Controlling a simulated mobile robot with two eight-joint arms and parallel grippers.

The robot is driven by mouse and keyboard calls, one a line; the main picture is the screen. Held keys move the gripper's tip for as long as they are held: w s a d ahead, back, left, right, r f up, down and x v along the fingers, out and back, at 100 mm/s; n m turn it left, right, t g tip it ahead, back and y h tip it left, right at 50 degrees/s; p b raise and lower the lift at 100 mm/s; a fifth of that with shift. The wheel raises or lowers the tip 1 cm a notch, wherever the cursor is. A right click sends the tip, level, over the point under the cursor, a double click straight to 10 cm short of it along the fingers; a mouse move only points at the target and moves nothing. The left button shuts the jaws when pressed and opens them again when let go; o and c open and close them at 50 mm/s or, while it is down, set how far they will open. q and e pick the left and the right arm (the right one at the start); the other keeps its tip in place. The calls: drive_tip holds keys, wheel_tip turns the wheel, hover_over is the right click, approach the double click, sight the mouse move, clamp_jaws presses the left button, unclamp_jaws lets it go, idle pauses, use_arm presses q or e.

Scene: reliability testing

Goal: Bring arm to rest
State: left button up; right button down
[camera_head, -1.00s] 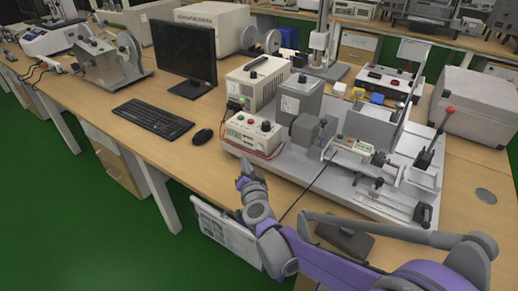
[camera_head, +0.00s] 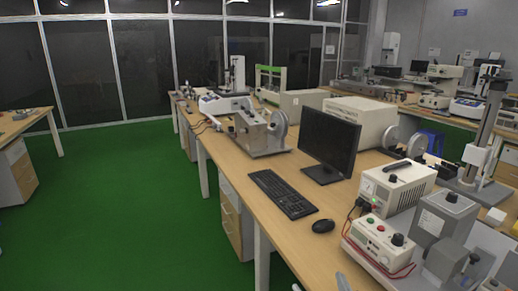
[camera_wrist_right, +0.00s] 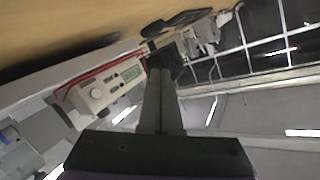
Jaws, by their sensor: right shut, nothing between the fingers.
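My right gripper (camera_wrist_right: 162,68) points up the middle of the right wrist view, its two grey fingers together and nothing visible between them. In the head view only a small grey tip of it (camera_head: 342,282) shows at the bottom edge, in front of the table. The rest of my right arm is below that picture. The control box (camera_head: 378,243) with red and green buttons stands to the right of the tip, apart from it. It also shows left of the fingers in the wrist view (camera_wrist_right: 112,90). My left gripper is in neither view.
The wooden table (camera_head: 290,238) carries a keyboard (camera_head: 282,194), a mouse (camera_head: 323,226), a monitor (camera_head: 328,140) and test machines. A power supply (camera_head: 398,185) stands behind the control box. Green floor (camera_head: 110,200) lies open to the left.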

drive_tip(key=s+a+f+n+g+y, duration=0.2)
drive_tip(key=s+a+f+n+g, duration=0.1)
drive_tip(key=s+a, duration=0.3)
drive_tip(key=s+a+f+n+g+y, duration=0.2)
drive_tip(key=s+a+f+n, duration=0.15)
drive_tip(key=s, duration=0.45)
drive_tip(key=s+d+f+n+g+h, duration=0.1)
drive_tip(key=s+d+f+g, duration=0.15)
drive_tip(key=s, duration=0.45)
drive_tip(key=s+d+f+g+h, duration=0.1)
drive_tip(key=s+f+g, duration=0.2)
drive_tip(key=s, duration=0.4)
use_arm(q)
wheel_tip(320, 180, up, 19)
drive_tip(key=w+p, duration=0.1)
drive_tip(key=p, duration=1.5)
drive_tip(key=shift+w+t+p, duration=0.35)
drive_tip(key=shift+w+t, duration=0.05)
use_arm(e)
drive_tip(key=w+r, duration=0.3)
drive_tip(key=r, duration=1.5)
drive_tip(key=shift+a+t, duration=0.15)
drive_tip(key=shift+t, duration=0.2)
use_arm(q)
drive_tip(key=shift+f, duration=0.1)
use_arm(e)
drive_tip(key=shift+s+r, duration=0.1)
